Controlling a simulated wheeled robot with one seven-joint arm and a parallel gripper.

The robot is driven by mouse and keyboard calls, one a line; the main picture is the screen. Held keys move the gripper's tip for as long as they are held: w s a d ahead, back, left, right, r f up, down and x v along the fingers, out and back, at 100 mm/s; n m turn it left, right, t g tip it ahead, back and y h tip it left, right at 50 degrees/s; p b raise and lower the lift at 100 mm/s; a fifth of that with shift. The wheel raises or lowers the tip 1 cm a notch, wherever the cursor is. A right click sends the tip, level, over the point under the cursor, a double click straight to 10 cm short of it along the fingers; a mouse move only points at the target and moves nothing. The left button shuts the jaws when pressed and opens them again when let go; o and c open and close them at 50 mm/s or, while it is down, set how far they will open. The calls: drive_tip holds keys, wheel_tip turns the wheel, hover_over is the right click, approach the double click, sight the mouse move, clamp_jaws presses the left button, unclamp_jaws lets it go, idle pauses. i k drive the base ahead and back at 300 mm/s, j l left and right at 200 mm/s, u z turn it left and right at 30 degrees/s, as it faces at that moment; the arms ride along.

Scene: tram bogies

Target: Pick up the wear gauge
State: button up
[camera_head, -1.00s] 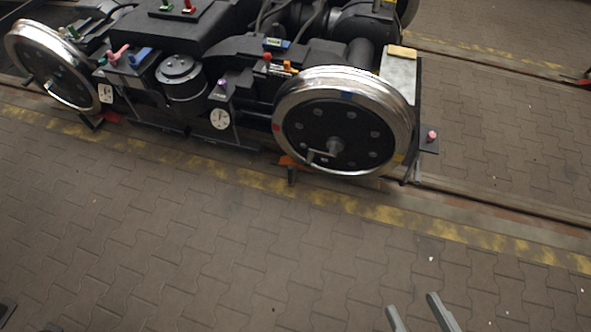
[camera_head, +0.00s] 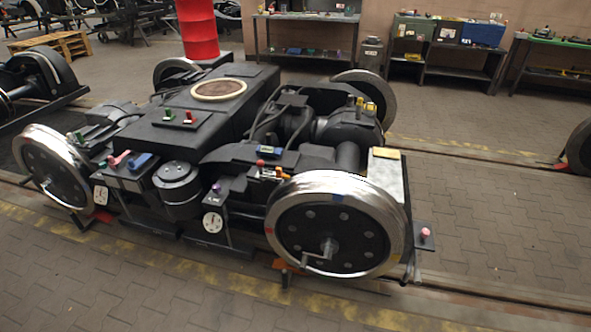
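I cannot tell for certain which object is the wear gauge. A bogie (camera_head: 245,115) stands on the track with bright-rimmed wheels, the nearest one (camera_head: 335,182) at right centre. A grey crank-shaped piece (camera_head: 322,253) shows at that wheel's hub. A round white dial (camera_head: 213,222) is on the bogie's near side, and another (camera_head: 101,195) is farther left. A small blue box-like item (camera_head: 269,151) lies on the frame behind small red and orange pieces (camera_head: 268,170). My gripper is not in view.
A red drum (camera_head: 197,28) stands behind the bogie. Workbenches (camera_head: 305,55) and shelves with a blue box (camera_head: 482,34) line the back wall. A wooden pallet (camera_head: 55,42) is at the upper left.

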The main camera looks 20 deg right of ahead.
sight(268, 150)
drive_tip(key=i+j+z, duration=0.15)
drive_tip(key=i+j, duration=0.15)
drive_tip(key=i+j+z, duration=0.1)
drive_tip(key=i+j, duration=0.2)
drive_tip(key=i, duration=0.15)
drive_tip(key=i+j+z, duration=0.15)
drive_tip(key=i+j, duration=0.2)
drive_tip(key=i+j+z, duration=0.1)
drive_tip(key=i+j, duration=0.25)
drive_tip(key=i+j+z, duration=0.15)
drive_tip(key=i+j, duration=0.2)
drive_tip(key=j, duration=0.15)
drive_tip(key=i+j+z, duration=0.1)
drive_tip(key=i+j, duration=0.2)
drive_tip(key=j, duration=0.15)
drive_tip(key=i+j+z, duration=0.15)
drive_tip(key=j, duration=0.3)
drive_tip(key=i+j+z, duration=0.1)
drive_tip(key=i+j, duration=0.3)
drive_tip(key=j, duration=0.15)
